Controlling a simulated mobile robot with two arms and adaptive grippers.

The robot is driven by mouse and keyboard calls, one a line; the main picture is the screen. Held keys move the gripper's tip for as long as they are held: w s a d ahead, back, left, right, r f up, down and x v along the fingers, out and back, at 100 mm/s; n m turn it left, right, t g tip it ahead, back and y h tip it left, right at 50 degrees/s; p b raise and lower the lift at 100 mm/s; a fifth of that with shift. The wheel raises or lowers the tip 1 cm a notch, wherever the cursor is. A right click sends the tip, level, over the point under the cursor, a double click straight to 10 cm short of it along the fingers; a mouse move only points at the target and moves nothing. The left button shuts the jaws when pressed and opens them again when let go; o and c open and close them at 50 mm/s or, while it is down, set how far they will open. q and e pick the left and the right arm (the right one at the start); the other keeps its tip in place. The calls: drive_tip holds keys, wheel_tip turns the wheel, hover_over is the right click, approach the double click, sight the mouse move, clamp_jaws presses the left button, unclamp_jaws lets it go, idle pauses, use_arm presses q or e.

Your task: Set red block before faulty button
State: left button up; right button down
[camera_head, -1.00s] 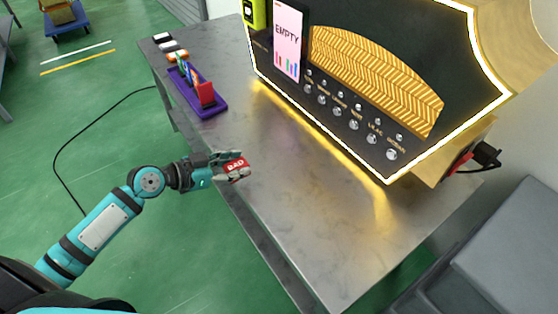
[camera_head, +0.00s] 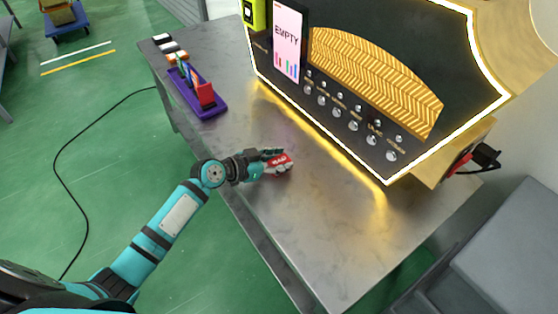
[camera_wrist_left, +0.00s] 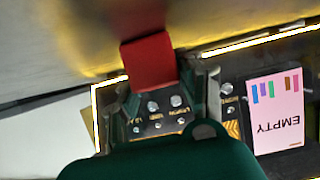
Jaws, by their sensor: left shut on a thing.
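My left gripper (camera_head: 281,155) is shut on a red block (camera_head: 279,161) with white lettering, which looks like "BAD". It holds the block over the metal table (camera_head: 310,215), in front of the machine; the height above the top is hard to judge. The block also shows in the left wrist view (camera_wrist_left: 148,60), between the fingers. The machine (camera_head: 380,40) has a row of round silver buttons (camera_head: 338,112) with small labels, to the right of the gripper. Which button is faulty I cannot tell. My right gripper is not in view.
A screen (camera_head: 288,40) on the machine reads "EMPTY" above coloured bars. A purple tray (camera_head: 212,110) with upright coloured pieces, one red (camera_head: 205,93), stands at the table's far left. The tabletop before the buttons is clear. A black plug (camera_head: 487,155) sticks out at the machine's right side.

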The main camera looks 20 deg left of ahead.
use_arm(q)
drive_tip(key=o, duration=1.1)
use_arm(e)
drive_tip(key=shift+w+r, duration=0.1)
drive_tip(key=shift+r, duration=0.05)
use_arm(q)
drive_tip(key=shift+o, duration=0.2)
drive_tip(key=shift+a+r, duration=0.1)
drive_tip(key=v, duration=1)
drive_tip(key=shift+s+a, duration=0.25)
drive_tip(key=shift+s, duration=0.1)
drive_tip(key=shift+s+a+r, duration=0.3)
drive_tip(key=shift+s, duration=0.1)
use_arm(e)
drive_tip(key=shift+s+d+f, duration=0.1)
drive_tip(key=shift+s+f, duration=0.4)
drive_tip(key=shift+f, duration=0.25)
